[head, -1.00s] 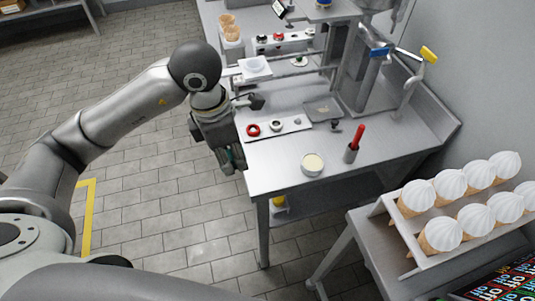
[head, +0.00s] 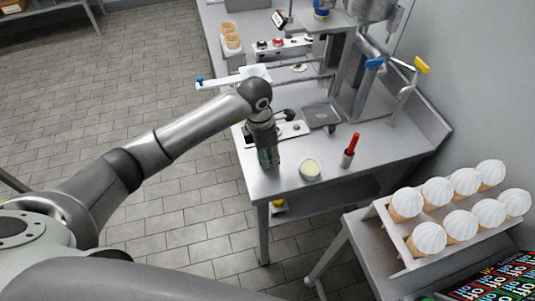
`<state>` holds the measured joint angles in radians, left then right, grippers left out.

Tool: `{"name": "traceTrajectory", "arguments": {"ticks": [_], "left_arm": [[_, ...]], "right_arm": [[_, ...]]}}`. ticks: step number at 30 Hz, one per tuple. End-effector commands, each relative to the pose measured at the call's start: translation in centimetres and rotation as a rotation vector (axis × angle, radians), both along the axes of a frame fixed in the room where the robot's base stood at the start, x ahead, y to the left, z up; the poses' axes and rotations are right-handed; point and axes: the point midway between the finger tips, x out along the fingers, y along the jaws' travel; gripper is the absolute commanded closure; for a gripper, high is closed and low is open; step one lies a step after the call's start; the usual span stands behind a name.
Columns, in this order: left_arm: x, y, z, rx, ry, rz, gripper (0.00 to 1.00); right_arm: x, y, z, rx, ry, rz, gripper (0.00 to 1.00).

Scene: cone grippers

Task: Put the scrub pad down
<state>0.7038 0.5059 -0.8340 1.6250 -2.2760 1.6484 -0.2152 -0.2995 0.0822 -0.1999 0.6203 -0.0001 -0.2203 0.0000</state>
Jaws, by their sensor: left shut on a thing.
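My left gripper (head: 268,158) is over the left front part of the steel worktable (head: 290,182). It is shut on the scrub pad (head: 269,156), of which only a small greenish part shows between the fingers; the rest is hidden. I cannot tell whether the pad touches the tabletop. My right gripper is not in view.
A round tub (head: 310,168) with pale contents stands just right of my left gripper. A red-handled tool stands in a metal cup (head: 347,158). A grey tray (head: 320,116) lies behind. Filled cones stand in a rack (head: 395,238) at lower right.

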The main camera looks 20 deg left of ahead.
Motion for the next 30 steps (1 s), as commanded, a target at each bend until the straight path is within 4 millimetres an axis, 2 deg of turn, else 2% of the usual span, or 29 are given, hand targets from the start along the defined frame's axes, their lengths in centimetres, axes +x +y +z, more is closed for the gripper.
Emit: {"name": "traceTrajectory", "arguments": {"ticks": [1, 4, 16, 17, 21, 30], "left_arm": [[-0.2, 0.0, -0.4, 0.000, 0.007, 0.000, 0.86], [-0.1, 0.0, -1.5, -0.001, 0.003, 0.001, 0.86], [-0.1, 0.0, -2.3, 0.001, 0.000, -0.001, 0.86], [-0.1, 0.0, -2.2, 0.001, 0.001, 0.000, 0.64], [-0.1, 0.0, -2.1, 0.000, 0.001, 0.000, 0.46], [-0.1, 0.0, -2.1, 0.000, 0.001, 0.000, 0.45]], "right_arm": [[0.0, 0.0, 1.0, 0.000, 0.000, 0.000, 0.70], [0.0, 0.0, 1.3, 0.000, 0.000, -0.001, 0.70], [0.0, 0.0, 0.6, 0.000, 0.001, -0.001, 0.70], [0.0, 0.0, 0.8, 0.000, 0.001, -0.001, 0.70], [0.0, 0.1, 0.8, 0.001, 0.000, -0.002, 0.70], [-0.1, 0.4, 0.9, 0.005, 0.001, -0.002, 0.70]]}}
